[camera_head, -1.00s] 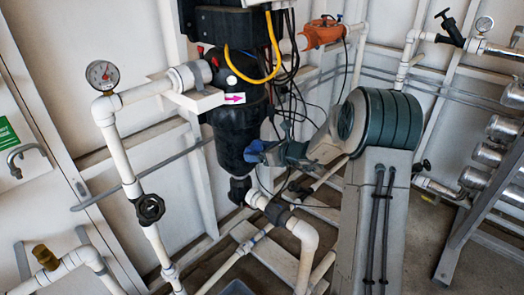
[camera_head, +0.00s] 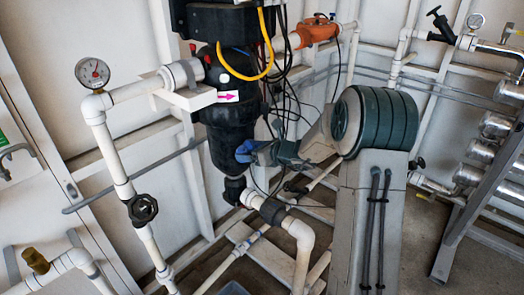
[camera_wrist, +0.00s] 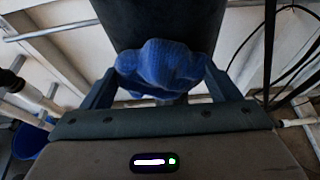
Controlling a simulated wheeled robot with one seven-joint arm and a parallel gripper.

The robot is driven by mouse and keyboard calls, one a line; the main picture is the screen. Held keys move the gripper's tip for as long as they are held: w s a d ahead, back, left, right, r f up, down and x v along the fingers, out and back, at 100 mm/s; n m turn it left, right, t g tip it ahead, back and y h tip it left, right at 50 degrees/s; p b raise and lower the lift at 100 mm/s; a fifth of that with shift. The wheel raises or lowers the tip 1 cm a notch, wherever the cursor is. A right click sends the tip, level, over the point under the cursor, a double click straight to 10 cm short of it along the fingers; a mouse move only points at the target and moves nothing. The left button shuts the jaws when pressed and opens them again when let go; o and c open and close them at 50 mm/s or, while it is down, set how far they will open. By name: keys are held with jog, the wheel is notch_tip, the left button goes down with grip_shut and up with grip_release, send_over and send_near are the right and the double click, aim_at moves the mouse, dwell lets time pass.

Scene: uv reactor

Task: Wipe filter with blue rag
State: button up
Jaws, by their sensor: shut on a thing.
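The filter (camera_head: 227,130) is a black upright cylinder housing in the middle of the head view, with a pink arrow label near its top. In the wrist view its dark body (camera_wrist: 160,22) stands right in front of my gripper. My gripper (camera_head: 250,151) is shut on the blue rag (camera_wrist: 165,66), which is bunched up between the two fingers. The rag also shows in the head view (camera_head: 243,150), against or very close to the right side of the filter's lower part. I cannot tell for certain whether they touch.
White pipes with a pressure gauge (camera_head: 92,72) and a black valve (camera_head: 142,209) stand left of the filter. Dark cables (camera_head: 283,100) hang right behind it, near my arm. A blue bucket (camera_wrist: 28,140) shows at the lower left of the wrist view.

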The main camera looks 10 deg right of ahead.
jog(key=shift+s+a+r, duration=0.1)
jog(key=shift+a+r, duration=0.05)
jog(key=shift+a, duration=0.35)
jog(key=shift+s, duration=0.1)
jog(key=shift+s+d+b, duration=0.2)
jog(key=shift+s+d, duration=0.75)
jog(key=shift+s, duration=0.2)
jog(key=shift+s+d+b, duration=0.2)
jog(key=shift+s+d, duration=0.75)
jog(key=shift+s, duration=0.2)
jog(key=shift+s+d+f, duration=0.2)
jog(key=shift+s+d, duration=0.7)
jog(key=shift+s, duration=0.3)
